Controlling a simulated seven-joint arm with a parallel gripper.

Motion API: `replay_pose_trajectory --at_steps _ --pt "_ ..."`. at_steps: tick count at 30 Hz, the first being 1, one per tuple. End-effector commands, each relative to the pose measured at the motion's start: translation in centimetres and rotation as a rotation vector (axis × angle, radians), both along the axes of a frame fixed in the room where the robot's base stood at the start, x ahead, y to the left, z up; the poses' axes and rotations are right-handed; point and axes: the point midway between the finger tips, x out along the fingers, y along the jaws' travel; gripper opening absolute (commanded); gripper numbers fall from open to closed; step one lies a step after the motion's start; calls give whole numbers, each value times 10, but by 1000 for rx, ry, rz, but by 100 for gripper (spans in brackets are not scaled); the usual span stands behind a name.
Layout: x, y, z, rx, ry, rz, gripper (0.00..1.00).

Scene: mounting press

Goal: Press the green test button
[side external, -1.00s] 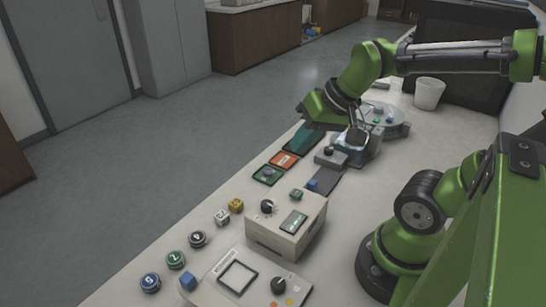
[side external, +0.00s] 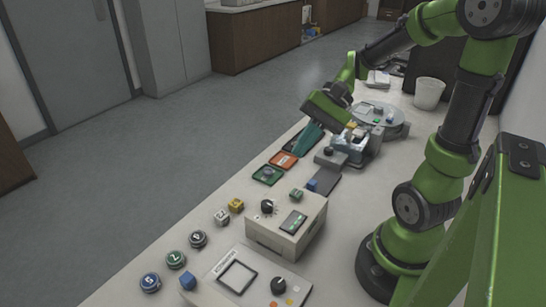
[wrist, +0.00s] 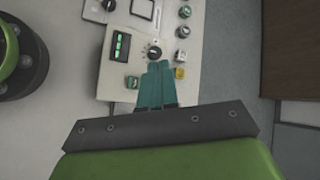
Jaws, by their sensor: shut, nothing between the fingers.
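A small green button (side external: 296,194) sits on top of a beige instrument box (side external: 270,240), near a black knob (side external: 267,207) and a display (side external: 294,222). The button also shows in the wrist view (wrist: 132,82), uncovered, just left of my fingers. My gripper (side external: 299,151) has teal fingers and is shut and empty. In the side view it hangs over the colored trays, beyond the box and clear of the button. In the wrist view the closed fingertips (wrist: 159,64) point toward the box's knob (wrist: 152,51).
A yellow cube (side external: 236,205) and a white cube (side external: 221,217) stand left of the box. Several round lettered pieces, such as a green one (side external: 176,260), line the bench edge. Orange (side external: 283,161) and green (side external: 268,175) trays lie near my gripper. A white cup (side external: 429,94) stands farther back.

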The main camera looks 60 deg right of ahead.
Motion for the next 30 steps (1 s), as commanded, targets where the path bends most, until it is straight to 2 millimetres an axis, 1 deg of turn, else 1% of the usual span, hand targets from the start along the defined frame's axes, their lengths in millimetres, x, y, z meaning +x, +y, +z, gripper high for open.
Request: replay_pose_trajectory --at_steps 4,8,15,21,25,30 --pt "0 0 -4 1 2 0 0" --pt "0 0 -16 2 4 0 0" --pt "-1 0 -50 2 6 0 0" --pt "0 1 -74 2 3 1 0" --pt "0 0 -84 0 2 1 0" --pt "0 0 -88 -2 1 1 0"
